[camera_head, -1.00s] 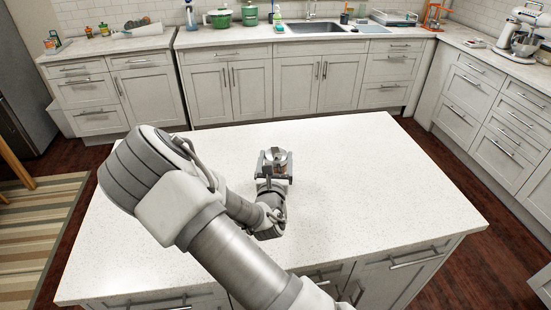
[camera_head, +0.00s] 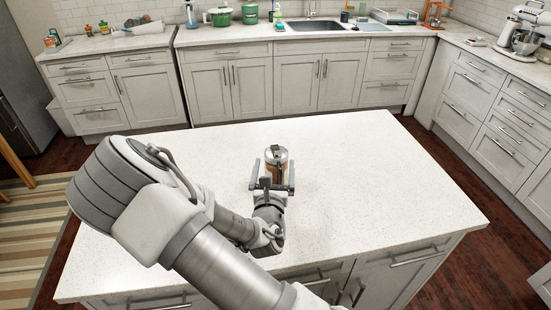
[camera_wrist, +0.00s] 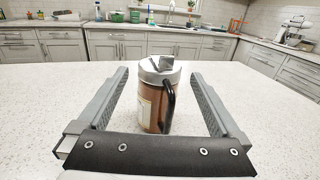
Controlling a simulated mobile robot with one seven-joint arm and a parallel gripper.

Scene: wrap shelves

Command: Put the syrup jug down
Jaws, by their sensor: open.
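The syrup jug (camera_head: 277,160) stands upright on the white speckled island top (camera_head: 370,190). It has a silver lid, a brown body with a pale label and a black handle. In the wrist view the jug (camera_wrist: 155,97) is between the two fingers, with a gap on both sides. My gripper (camera_head: 272,168) is open around or just short of the jug, low over the island. In the wrist view its fingers (camera_wrist: 161,85) are spread wide and touch nothing. The handle is toward the right finger. In the head view the gripper hides the jug's lower part.
The island top around the jug is clear. Counters with a sink (camera_head: 316,27), a green pot (camera_head: 221,16) and a stand mixer (camera_head: 522,32) line the back and right, across the floor.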

